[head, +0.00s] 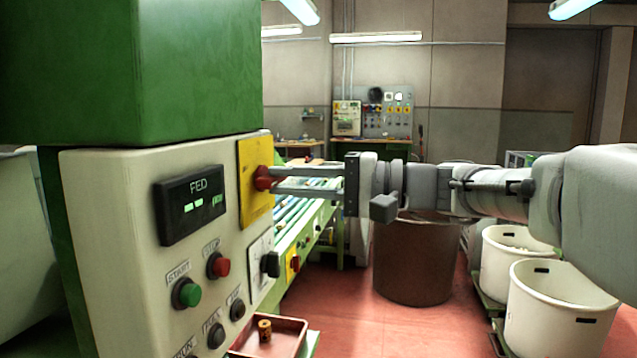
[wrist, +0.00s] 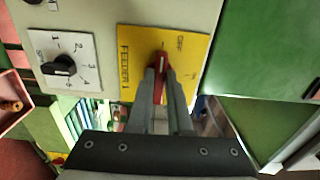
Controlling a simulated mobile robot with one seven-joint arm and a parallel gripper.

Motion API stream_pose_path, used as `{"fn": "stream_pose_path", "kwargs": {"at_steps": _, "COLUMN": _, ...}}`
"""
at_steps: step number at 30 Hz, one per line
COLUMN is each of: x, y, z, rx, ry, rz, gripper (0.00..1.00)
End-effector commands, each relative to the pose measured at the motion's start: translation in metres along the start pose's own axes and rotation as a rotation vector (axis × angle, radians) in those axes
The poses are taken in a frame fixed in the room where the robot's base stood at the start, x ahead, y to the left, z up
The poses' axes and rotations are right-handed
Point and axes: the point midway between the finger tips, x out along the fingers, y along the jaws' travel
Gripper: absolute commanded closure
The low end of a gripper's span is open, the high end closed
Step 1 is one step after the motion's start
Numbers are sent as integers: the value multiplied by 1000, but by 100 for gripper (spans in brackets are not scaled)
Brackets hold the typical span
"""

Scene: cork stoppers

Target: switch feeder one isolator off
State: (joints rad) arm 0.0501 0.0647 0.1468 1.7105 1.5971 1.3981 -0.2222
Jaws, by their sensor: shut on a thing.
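The feeder one isolator is a red rotary handle (head: 262,179) on a yellow plate (head: 257,212) at the right edge of the cream control panel. In the wrist view the plate (wrist: 190,85) reads FEEDER 1 and OFF, and the red handle (wrist: 159,61) stands near its middle. My gripper (head: 272,181) reaches in from the right. Its two fingers are closed on the red handle, and the fingertips (wrist: 162,75) sit either side of it. The fingers partly hide the handle, and I cannot tell which setting it points to.
A red tray (head: 290,340) with a cork sits below. A brown bin (head: 412,265) and white tubs stand behind.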

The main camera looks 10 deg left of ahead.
Motion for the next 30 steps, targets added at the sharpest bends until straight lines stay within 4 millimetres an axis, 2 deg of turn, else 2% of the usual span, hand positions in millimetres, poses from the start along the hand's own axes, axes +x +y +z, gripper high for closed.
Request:
{"fn": "stream_pose_path", "kwargs": {"at_steps": 3, "x": 0, "y": 1, "z": 0, "rx": -1, "ry": 0, "rz": 2, "gripper": 100}}
{"fn": "stream_pose_path", "kwargs": {"at_steps": 4, "x": 0, "y": 1, "z": 0, "rx": -1, "ry": 0, "rz": 2, "gripper": 81}}
{"fn": "stream_pose_path", "kwargs": {"at_steps": 9, "x": 0, "y": 1, "z": 0, "rx": 0, "ry": 1, "rz": 1, "gripper": 52}}
{"fn": "stream_pose_path", "kwargs": {"at_steps": 20, "x": -5, "y": 0, "z": -1, "rx": 0, "ry": 3, "rz": 1, "gripper": 52}}
{"fn": "stream_pose_path", "kwargs": {"at_steps": 25, "x": -30, "y": -1, "z": -1, "rx": 0, "ry": 5, "rz": 0, "gripper": 52}}
{"fn": "stream_pose_path", "kwargs": {"at_steps": 30, "x": -72, "y": -1, "z": -2, "rx": 1, "ry": 7, "rz": 1, "gripper": 52}}
